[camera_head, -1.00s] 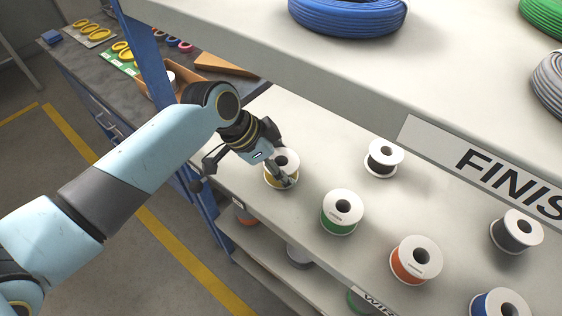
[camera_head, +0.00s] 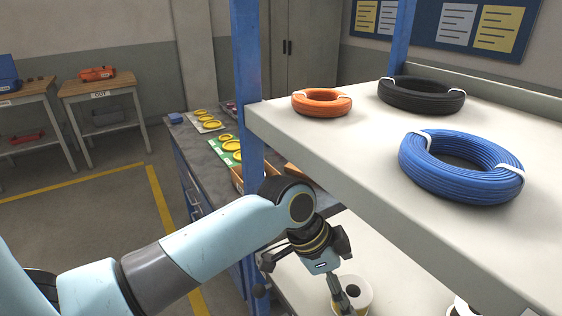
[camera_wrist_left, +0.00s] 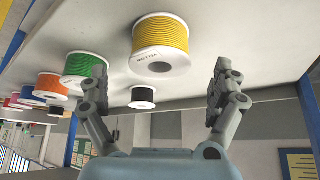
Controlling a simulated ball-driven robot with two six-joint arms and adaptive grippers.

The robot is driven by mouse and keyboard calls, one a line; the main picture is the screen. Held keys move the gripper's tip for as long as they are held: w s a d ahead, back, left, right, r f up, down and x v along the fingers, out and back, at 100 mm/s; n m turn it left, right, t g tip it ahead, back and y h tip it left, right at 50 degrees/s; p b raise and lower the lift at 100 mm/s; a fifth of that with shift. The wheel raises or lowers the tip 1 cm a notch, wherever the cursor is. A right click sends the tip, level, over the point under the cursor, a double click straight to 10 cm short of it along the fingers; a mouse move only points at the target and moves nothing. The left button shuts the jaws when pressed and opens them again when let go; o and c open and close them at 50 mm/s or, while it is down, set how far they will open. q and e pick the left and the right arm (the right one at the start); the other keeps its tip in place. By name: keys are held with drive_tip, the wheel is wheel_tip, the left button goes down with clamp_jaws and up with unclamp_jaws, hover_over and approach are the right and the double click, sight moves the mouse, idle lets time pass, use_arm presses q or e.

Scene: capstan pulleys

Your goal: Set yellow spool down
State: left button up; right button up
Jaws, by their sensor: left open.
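The yellow spool (camera_wrist_left: 160,38), with white flanges and yellow wire, stands on the shelf surface (camera_wrist_left: 215,25) in the left wrist view. In the head view the spool (camera_head: 358,291) shows only partly at the bottom edge, behind the finger of my left gripper (camera_head: 342,290). In the wrist view the left gripper (camera_wrist_left: 160,92) has its two fingers spread wide, with the spool beyond the fingertips and between their lines. I cannot tell whether a finger touches it. My right gripper is not in view.
Green (camera_wrist_left: 85,64), orange (camera_wrist_left: 51,86) and black (camera_wrist_left: 142,97) spools stand near the yellow one. An upper shelf (camera_head: 340,145) with orange, black and blue coils overhangs the arm's right side. A blue post (camera_head: 246,70) rises close behind the arm.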

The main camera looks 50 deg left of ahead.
use_arm(q)
drive_tip(key=s+a+b, duration=0.2)
drive_tip(key=s+a, duration=0.6)
drive_tip(key=s, duration=0.1)
drive_tip(key=shift+r, duration=0.3)
drive_tip(key=shift+a, duration=0.1)
drive_tip(key=shift+s, duration=0.1)
